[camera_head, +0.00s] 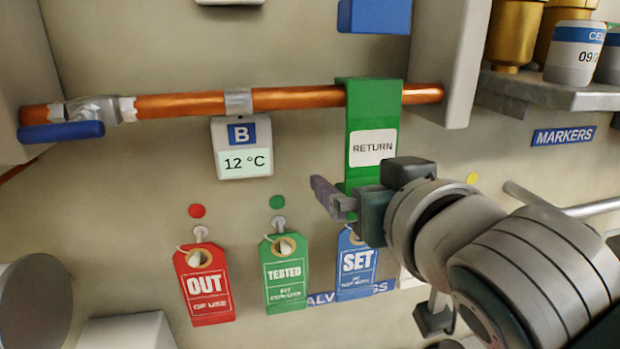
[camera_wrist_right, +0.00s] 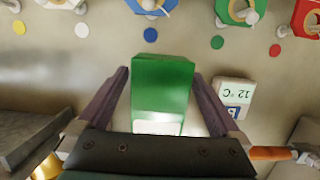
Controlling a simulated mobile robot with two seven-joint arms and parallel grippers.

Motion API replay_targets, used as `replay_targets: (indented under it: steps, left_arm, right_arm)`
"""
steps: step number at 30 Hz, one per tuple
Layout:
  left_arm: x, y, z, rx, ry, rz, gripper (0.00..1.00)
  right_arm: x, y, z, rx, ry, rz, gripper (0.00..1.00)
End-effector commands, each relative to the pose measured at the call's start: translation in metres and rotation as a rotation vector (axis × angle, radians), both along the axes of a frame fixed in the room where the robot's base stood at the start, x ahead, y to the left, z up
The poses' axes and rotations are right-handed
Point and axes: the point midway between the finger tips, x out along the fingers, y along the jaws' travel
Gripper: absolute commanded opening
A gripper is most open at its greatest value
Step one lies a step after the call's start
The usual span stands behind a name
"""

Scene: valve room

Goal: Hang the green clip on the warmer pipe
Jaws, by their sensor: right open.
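The green clip (camera_head: 372,112), with a white RETURN label, hangs on a copper pipe (camera_head: 290,97), near its right end. Its top bends over the pipe and its flat face hangs down. A display marked B on this pipe (camera_head: 243,148) reads 12 °C. No other temperature reading is visible. My right gripper (camera_head: 335,198) is at the clip's lower end. In the right wrist view, the fingers of my right gripper (camera_wrist_right: 160,74) are apart, one on each side of the clip (camera_wrist_right: 163,82), with gaps visible. My left gripper is not in view.
A blue-handled valve (camera_head: 62,131) is at the pipe's left end. Red OUT (camera_head: 205,285), green TESTED (camera_head: 284,272) and blue SET (camera_head: 357,262) tags hang below. A shelf (camera_head: 560,92) with containers juts out at upper right. A blue object (camera_head: 374,15) is above the clip.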

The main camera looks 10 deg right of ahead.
Motion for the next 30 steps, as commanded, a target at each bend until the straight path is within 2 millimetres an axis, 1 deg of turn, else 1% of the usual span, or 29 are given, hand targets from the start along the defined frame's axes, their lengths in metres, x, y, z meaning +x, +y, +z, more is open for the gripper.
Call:
replay_targets:
  steps: [5, 8, 11, 21, 24, 28, 30]
  left_arm:
    - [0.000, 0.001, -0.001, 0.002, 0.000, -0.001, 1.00]
    - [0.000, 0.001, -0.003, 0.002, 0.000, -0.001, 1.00]
    - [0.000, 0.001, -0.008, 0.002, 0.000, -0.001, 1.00]
    - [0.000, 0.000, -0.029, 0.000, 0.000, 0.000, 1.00]
    - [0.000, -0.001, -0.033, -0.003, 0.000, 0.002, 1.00]
    - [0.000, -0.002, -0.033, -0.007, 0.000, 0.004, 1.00]
    - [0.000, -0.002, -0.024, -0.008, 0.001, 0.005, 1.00]
  right_arm:
    - [-0.001, 0.000, 0.000, 0.000, 0.001, 0.000, 1.00]
    - [-0.007, 0.000, 0.000, 0.000, 0.000, 0.000, 1.00]
    - [-0.019, -0.001, 0.002, 0.001, 0.000, 0.001, 1.00]
    - [-0.074, -0.002, 0.014, 0.001, 0.000, 0.001, 1.00]
    - [-0.086, -0.002, 0.018, 0.001, 0.000, 0.001, 1.00]
    - [-0.095, -0.003, 0.021, -0.001, 0.008, 0.000, 1.00]
    - [-0.103, -0.009, 0.017, -0.010, 0.067, -0.007, 1.00]
